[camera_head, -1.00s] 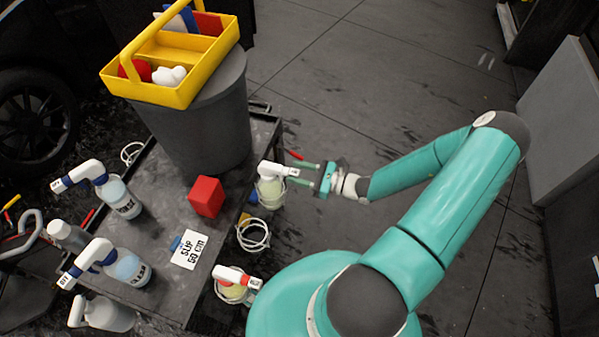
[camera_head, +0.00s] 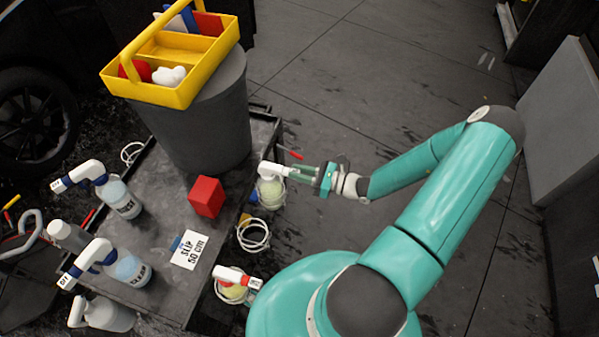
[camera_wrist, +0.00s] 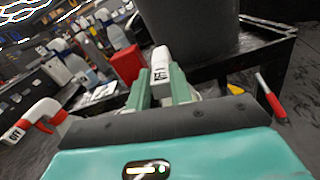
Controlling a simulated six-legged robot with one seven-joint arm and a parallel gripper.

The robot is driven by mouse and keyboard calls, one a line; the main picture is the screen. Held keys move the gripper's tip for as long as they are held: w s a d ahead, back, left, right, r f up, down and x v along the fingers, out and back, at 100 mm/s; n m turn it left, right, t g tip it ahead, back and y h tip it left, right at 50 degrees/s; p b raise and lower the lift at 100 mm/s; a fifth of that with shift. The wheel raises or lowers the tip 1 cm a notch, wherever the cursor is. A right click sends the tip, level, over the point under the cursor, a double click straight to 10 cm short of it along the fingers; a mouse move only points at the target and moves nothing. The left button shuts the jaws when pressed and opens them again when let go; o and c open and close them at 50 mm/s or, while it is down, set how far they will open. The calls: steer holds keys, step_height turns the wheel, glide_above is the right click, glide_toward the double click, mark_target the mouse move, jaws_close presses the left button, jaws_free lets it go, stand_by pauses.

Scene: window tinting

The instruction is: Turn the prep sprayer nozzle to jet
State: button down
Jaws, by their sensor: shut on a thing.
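A white-headed sprayer (camera_head: 272,169) with a pale green bottle hangs in a wire ring at the cart's right edge. My gripper (camera_head: 293,173) comes from the right, its green fingers closed on the sprayer's nozzle. In the wrist view the white nozzle (camera_wrist: 160,62) stands between my fingers (camera_wrist: 161,88). A small marked tag shows on it, but I cannot read its setting. The bottle's name is not visible, so I cannot tell if this is the prep sprayer. A second sprayer (camera_head: 232,274) with a red nozzle hangs nearer; its nozzle reads OFF in the wrist view (camera_wrist: 16,131).
The dark cart (camera_head: 165,235) holds a grey bucket (camera_head: 203,125) with a yellow caddy (camera_head: 190,92), a red block (camera_head: 206,197), a sign card (camera_head: 190,250) and blue-collared bottles (camera_head: 122,200). An empty wire ring (camera_head: 253,236) hangs between the sprayers. The floor (camera_head: 330,95) beyond is open.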

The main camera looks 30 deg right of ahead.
steer(key=shift+f+m, duration=0.35)
steer(key=shift+m, duration=5.1)
steer(key=shift+f+m, duration=0.4)
steer(key=shift+m, duration=5)
steer(key=shift+f+m, duration=0.35)
steer(key=shift+m, duration=5.1)
steer(key=c, duration=1.2)
jaws_free()
steer(key=shift+c, duration=0.2)
